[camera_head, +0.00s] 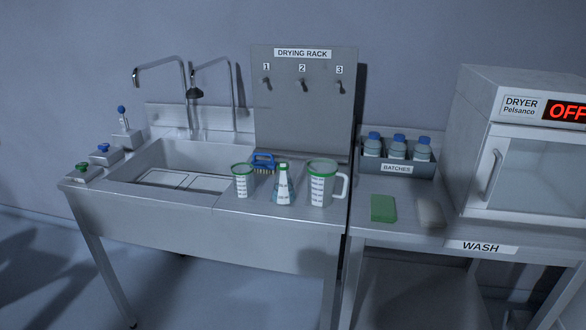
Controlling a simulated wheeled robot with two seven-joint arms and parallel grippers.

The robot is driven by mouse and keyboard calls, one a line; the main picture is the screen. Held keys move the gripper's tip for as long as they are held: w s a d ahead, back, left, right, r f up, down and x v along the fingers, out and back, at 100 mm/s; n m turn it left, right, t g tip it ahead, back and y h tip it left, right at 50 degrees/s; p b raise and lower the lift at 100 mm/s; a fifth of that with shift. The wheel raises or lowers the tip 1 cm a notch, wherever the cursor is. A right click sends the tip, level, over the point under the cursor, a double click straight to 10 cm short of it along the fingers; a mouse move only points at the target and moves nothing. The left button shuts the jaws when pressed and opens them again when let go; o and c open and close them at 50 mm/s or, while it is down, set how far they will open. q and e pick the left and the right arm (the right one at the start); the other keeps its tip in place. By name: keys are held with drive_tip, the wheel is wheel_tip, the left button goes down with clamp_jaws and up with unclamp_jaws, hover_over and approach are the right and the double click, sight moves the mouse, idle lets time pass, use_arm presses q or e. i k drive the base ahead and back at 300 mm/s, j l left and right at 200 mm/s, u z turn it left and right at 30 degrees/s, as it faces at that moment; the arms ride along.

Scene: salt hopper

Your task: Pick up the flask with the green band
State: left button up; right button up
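The flask with the green band (283,187) is a small cone-shaped vessel with a green top and a white label with markings. It stands upright on the steel counter right of the sink basin. A green-rimmed beaker (243,182) stands to its left, and a larger green-rimmed jug (321,186) with a handle stands close to its right. Neither of my grippers shows in the head view.
A blue brush (263,162) lies behind the flask. The sink (180,165) is at left, with the drying rack panel (304,100) behind. At right are a batches bin (398,167) with blue-capped bottles, a green sponge (383,208), a pale block (430,213) and the dryer (530,150).

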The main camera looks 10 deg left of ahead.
sight(284, 192)
drive_tip(key=i, duration=0.85)
drive_tip(key=u, duration=0.15)
